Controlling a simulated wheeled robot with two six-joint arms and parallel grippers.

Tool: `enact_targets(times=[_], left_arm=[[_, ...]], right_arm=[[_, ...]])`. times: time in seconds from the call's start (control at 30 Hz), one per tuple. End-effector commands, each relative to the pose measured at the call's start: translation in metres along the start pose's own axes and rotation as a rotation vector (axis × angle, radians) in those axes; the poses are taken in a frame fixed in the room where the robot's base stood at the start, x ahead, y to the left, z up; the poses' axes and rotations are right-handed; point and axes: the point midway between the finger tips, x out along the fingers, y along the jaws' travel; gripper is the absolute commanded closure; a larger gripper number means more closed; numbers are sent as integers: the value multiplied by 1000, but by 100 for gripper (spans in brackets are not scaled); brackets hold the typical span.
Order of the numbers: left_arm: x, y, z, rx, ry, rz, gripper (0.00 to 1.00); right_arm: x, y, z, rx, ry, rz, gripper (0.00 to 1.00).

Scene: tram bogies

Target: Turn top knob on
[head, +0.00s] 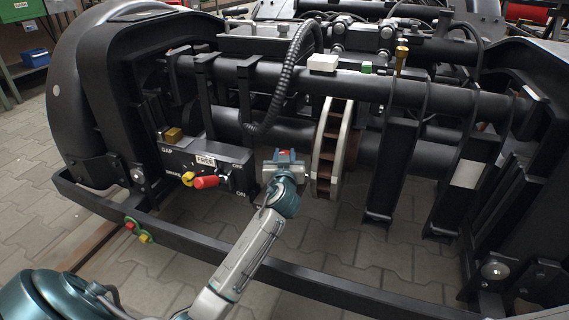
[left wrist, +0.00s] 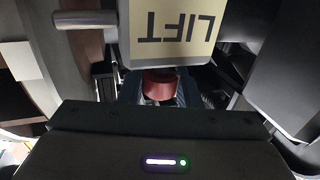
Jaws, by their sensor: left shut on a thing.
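My left gripper (head: 283,158) is just right of the black control panel (head: 215,155), below the thick hose. It is shut on a small red part, which shows in the left wrist view as a red cylinder (left wrist: 159,84) under a cream plate (left wrist: 178,35) lettered LIFT, upside down. I cannot tell whether this part is the top knob. The panel bears the words GAP, FREE, OFF and ON. A red-handled knob (head: 205,182) and a yellow knob (head: 188,179) stand out from its front, clear of my gripper. My right gripper is out of view.
A black bar (head: 270,276) crosses low in front of the panel. A brake disc (head: 333,140) stands close to the right of my gripper. A corrugated hose (head: 282,90) hangs above it. Paved floor (head: 40,235) is open at the left.

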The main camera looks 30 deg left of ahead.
Motion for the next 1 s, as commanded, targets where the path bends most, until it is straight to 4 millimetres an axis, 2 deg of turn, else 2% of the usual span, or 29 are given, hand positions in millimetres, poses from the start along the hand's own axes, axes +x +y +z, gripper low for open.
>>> enact_targets(times=[0.03, 0.33, 1.0], left_arm=[[0, 2, 4, -3, 0, -34, 93], [0, 1, 2, -1, -1, -204, 93], [0, 0, 0, 2, -2, -274, 93]], right_arm=[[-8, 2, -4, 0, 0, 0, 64], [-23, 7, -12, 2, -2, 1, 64], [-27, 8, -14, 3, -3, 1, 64]])
